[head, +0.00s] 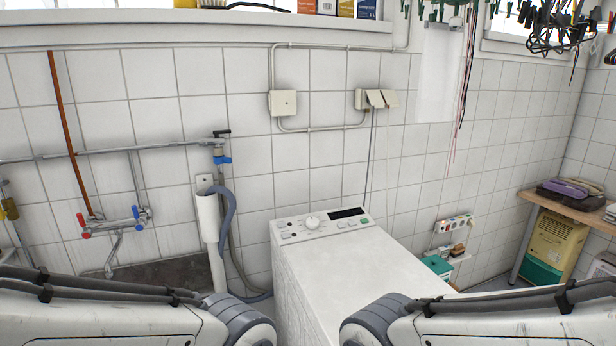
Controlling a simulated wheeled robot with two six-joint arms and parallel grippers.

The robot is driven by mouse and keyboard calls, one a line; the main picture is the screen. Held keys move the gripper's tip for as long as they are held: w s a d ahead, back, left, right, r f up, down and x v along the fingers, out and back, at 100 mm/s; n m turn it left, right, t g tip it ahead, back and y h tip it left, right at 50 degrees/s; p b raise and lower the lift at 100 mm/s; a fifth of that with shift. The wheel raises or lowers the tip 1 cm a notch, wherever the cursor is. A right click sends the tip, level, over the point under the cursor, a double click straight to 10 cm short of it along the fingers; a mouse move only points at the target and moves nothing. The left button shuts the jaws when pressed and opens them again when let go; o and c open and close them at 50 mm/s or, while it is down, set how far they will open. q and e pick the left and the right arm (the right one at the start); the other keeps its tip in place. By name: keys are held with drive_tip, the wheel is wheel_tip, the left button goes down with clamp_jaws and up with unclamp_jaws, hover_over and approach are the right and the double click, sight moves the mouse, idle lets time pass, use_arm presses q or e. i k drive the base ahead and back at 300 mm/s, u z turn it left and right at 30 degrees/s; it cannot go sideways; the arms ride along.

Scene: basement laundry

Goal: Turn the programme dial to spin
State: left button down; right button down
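The programme dial (312,222) is a round white knob on the control panel at the back of a white top-loading washing machine (335,265). A dark display (347,213) sits to its right and small buttons lie to either side. The dial's markings are too small to read. My two arms enter at the lower left and lower right, in front of the machine. My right arm covers part of the machine's lower right. Neither gripper shows in the head view, so what they hold is hidden. Nothing touches the dial.
A grey drain hose (228,215) and white standpipe (208,220) stand left of the machine. A tap (115,225) with red and blue handles is on the tiled wall. A wooden table (570,205) stands at the right. The space above the machine's top is clear.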

sight(312, 222)
drive_tip(key=z, duration=0.45)
drive_tip(key=i, duration=0.9)
drive_tip(key=u, duration=1.1)
